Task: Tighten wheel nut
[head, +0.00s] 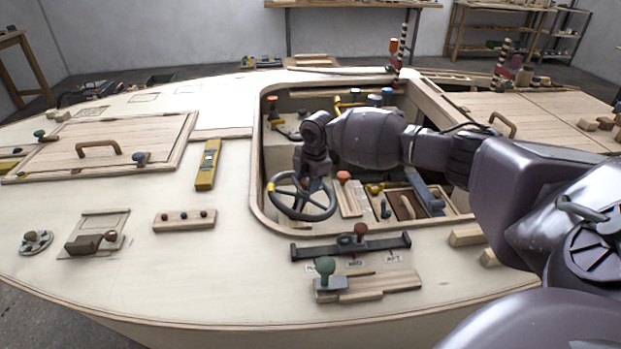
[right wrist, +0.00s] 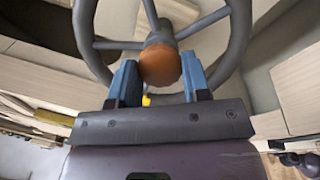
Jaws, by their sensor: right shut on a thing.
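The dark spoked steering wheel (head: 301,196) stands in the open cockpit well in the head view. It also shows at the top of the right wrist view (right wrist: 240,40). The wheel nut (right wrist: 160,65) is a rounded orange knob at the wheel's hub. My right gripper (right wrist: 160,78) has its blue fingers on either side of the nut and is shut on it. In the head view my right gripper (head: 313,184) reaches down to the hub from behind the wheel, and the nut is mostly hidden there. My left gripper is not in view.
The cockpit rim (head: 254,190) surrounds the wheel closely. A red-knobbed wooden block (head: 346,196) stands right of it. A black bar with a red knob (head: 352,246) lies in front. A yellow level (head: 208,165) lies on the deck to the left.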

